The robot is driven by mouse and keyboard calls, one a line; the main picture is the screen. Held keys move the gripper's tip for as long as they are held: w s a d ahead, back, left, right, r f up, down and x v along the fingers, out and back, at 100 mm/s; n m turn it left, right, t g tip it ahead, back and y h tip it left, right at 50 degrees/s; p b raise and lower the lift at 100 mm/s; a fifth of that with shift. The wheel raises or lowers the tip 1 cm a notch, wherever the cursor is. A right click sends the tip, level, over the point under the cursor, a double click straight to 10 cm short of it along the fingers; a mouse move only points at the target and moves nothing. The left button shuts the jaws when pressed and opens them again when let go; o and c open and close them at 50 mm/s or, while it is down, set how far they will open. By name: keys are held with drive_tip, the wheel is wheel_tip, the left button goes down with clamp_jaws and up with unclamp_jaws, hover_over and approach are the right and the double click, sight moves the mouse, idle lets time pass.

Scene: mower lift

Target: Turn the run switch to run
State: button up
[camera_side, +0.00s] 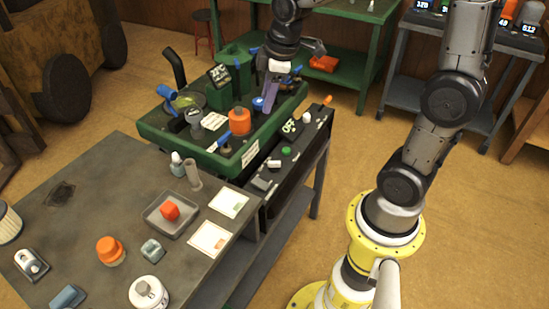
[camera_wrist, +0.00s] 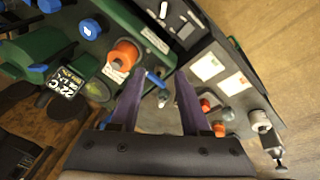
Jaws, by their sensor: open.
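My gripper (camera_side: 265,104) hangs over the green mower deck (camera_side: 208,153) in the side view, just behind an orange cap (camera_side: 239,121). Its two purple fingers stand apart with nothing between them in the wrist view (camera_wrist: 158,92). Part of the panel shows at the top of the wrist view (camera_wrist: 187,44). I cannot tell for sure which control is the run switch. My gripper touches none of the panel controls.
A grey table (camera_side: 95,190) at front left holds a tray (camera_side: 152,222) with a red block, two cards, a jar and several small parts. Blue levers and a display (camera_side: 219,76) rise from the mower. A green bench and a grey cart stand behind.

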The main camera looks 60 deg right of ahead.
drive_tip(key=w+d+f+g, duration=0.2)
drive_tip(key=d+f, duration=0.1)
drive_tip(key=f, duration=0.3)
drive_tip(key=m+g, duration=0.1)
approach(274, 162)
drive_tip(key=shift+y, duration=0.3)
drive_tip(key=f, duration=0.8)
drive_tip(key=shift+w+d+f, duration=0.1)
drive_tip(key=shift+d+f, duration=0.15)
drive_tip(key=shift+d, duration=0.1)
clamp_jaws()
